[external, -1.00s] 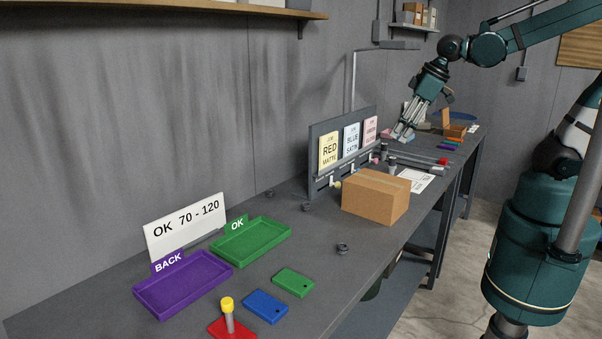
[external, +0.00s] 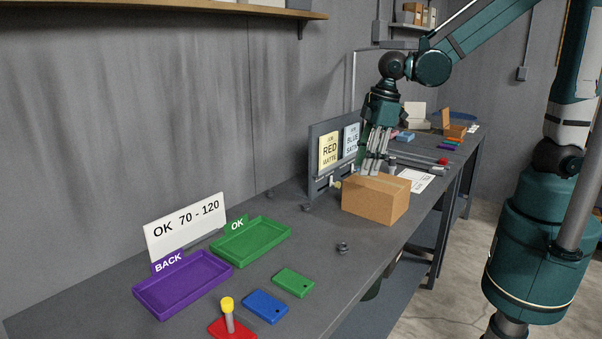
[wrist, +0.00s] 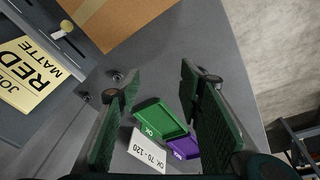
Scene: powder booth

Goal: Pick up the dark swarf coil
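Several small dark coil-like rings lie on the grey bench in the external view. One dark coil (external: 342,248) is in front of the box, near the bench's front edge. A second coil (external: 307,207) and a third coil (external: 270,193) lie farther back, toward the wall. Two coils show in the wrist view, one nearer (wrist: 117,76) and one farther (wrist: 82,97); the front one is not visible there, perhaps behind a finger. I cannot tell which is the swarf coil. My gripper (external: 372,172) is open and empty, above and behind the cardboard box; its fingers spread wide in the wrist view (wrist: 158,95).
The cardboard box (external: 375,199) stands between my gripper and the coils. The sign board (external: 315,165) stands behind it. A green OK tray (external: 250,241), a purple BACK tray (external: 184,285), a white sign (external: 187,228), coloured plates and a yellow-topped post (external: 228,312) are at the near end.

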